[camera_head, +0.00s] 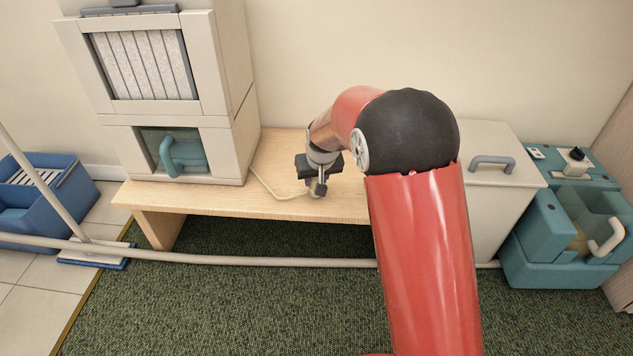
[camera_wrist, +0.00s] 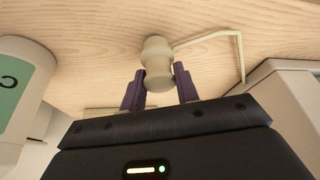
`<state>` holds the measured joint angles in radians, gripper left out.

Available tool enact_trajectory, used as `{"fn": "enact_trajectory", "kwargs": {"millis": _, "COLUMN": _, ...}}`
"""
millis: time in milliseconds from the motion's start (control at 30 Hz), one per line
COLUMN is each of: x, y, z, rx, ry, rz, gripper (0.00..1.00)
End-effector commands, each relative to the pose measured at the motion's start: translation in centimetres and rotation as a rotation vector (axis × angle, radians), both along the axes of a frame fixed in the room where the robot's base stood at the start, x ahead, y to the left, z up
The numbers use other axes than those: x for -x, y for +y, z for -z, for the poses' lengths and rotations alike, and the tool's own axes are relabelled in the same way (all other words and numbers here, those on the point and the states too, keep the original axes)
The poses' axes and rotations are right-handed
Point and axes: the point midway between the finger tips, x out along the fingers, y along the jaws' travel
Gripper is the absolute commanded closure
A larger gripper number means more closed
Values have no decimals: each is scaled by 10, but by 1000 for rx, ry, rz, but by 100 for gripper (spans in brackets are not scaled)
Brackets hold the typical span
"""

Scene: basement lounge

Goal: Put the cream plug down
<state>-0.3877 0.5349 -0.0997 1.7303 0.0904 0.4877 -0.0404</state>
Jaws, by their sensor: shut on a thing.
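The cream plug (camera_wrist: 157,62) is between the two fingers of my gripper (camera_wrist: 160,88) in the wrist view. My gripper is shut on it. The plug's far end is at or close to the pale wooden bench top (camera_head: 220,200); I cannot tell whether it touches. A cream cord (camera_wrist: 212,36) runs from the plug and bends away in the wrist view. In the head view my gripper (camera_head: 318,188) is over the bench's front part, and the cord (camera_head: 268,187) leads left to the white cabinet unit (camera_head: 215,150). The plug is mostly hidden there.
A teal container (camera_head: 183,152) sits in the cabinet's lower opening. A white lidded bin (camera_head: 490,190) and a teal machine (camera_head: 560,235) stand right. A pale pole (camera_head: 250,261) crosses in front of the bench. A blue bucket (camera_head: 70,195) is left. A white cylinder (camera_wrist: 22,85) shows in the wrist view.

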Motion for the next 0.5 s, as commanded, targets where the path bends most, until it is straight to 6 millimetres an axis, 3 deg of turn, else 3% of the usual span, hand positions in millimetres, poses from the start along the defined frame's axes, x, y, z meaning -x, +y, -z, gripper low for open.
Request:
{"fn": "enact_trajectory", "kwargs": {"millis": 400, "x": 0, "y": 0, "z": 10, "rx": -1, "ry": -1, "rz": 1, "gripper": 93}}
{"fn": "enact_trajectory", "kwargs": {"millis": 433, "x": 0, "y": 0, "z": 10, "rx": -1, "ry": -1, "rz": 1, "gripper": 68}}
{"fn": "enact_trajectory", "kwargs": {"millis": 500, "x": 0, "y": 0, "z": 9, "rx": -1, "ry": -1, "rz": 1, "gripper": 59}}
